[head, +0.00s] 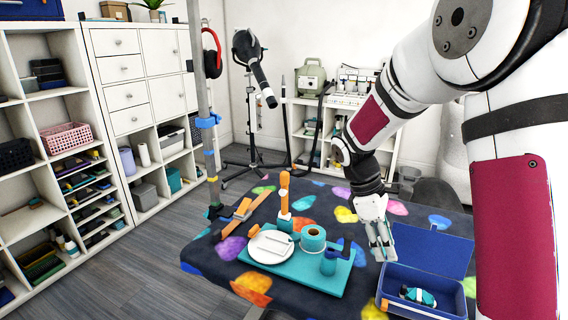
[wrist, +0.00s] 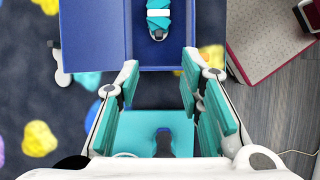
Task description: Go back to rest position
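My gripper (head: 382,245) hangs over the right part of the table in the head view, beside the open blue box. In the wrist view my gripper (wrist: 159,78) has its two teal-padded fingers spread well apart, with nothing held between them. The blue box (head: 408,311) stands at the table's front right, its lid raised. A teal and white item (head: 418,296) lies inside; it also shows in the wrist view (wrist: 159,18).
An orange upright holder (head: 284,200) stands behind. A metal pole (head: 205,100) rises at the table's left. Shelves (head: 60,130) line the left wall.

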